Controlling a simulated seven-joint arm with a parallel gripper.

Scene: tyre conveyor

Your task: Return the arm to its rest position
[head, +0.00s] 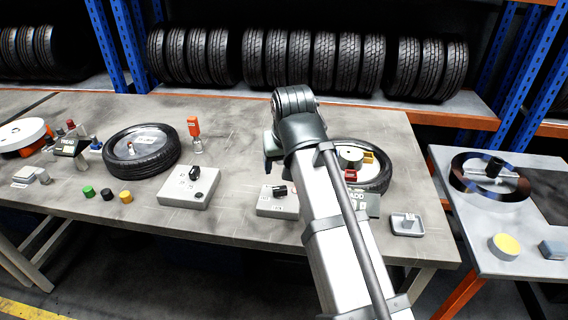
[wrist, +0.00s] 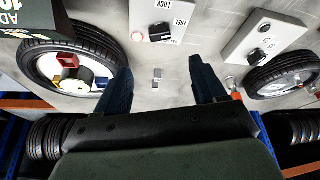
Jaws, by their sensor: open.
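My arm reaches from the lower right over the worktable (head: 235,125) in the head view. My gripper (wrist: 160,75) is open and empty in the wrist view, its two dark blue fingers spread apart above the table. A small grey piece (wrist: 157,77) lies on the table between the fingers in the picture. In the head view only a dark blue bit of the gripper shows beside the arm, which hides the rest.
A tyre (head: 142,165) lies at the left; another tyre (head: 376,184) holding coloured blocks is partly behind my arm. Switch boxes (head: 188,198) (head: 272,208) sit near the front edge. A side table (head: 475,237) stands right; tyre racks (head: 430,110) stand behind.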

